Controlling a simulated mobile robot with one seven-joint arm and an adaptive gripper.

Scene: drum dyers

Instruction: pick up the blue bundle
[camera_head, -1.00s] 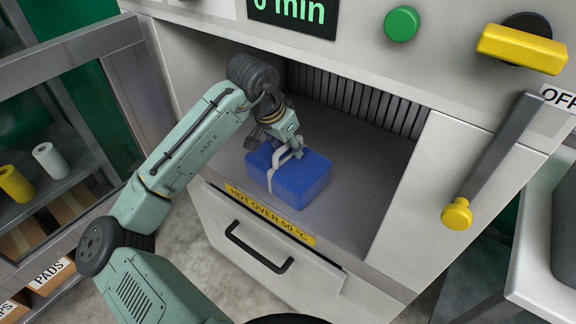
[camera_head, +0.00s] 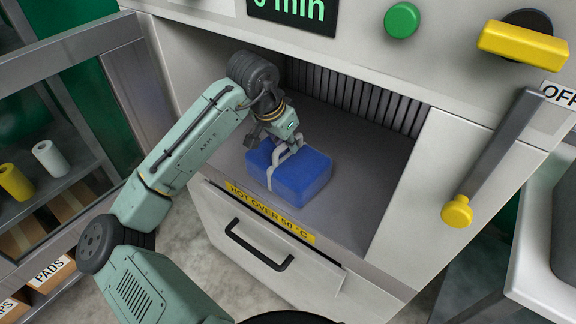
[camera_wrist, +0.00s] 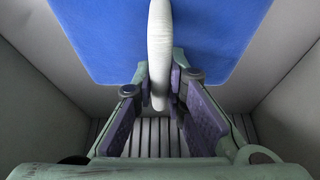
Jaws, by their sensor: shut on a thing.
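The blue bundle (camera_head: 305,179) sits on the grey floor of the dryer opening, with a pale strap (camera_head: 270,177) around it. My gripper (camera_head: 296,146) is at the strap on top of the bundle. In the wrist view, the bundle (camera_wrist: 95,38) fills the upper part, and the pale strap (camera_wrist: 159,40) runs down its middle. The fingers of my gripper (camera_wrist: 159,95) are closed in from both sides on the end of the strap. The bundle appears to rest on the bay floor; its underside is hidden.
The bay has a ribbed back wall (camera_head: 350,97) and a front ledge with a yellow heat label (camera_head: 268,212). A drawer handle (camera_head: 258,246) is below. A lever with a yellow knob (camera_head: 457,212) stands at right. Free floor lies right of the bundle.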

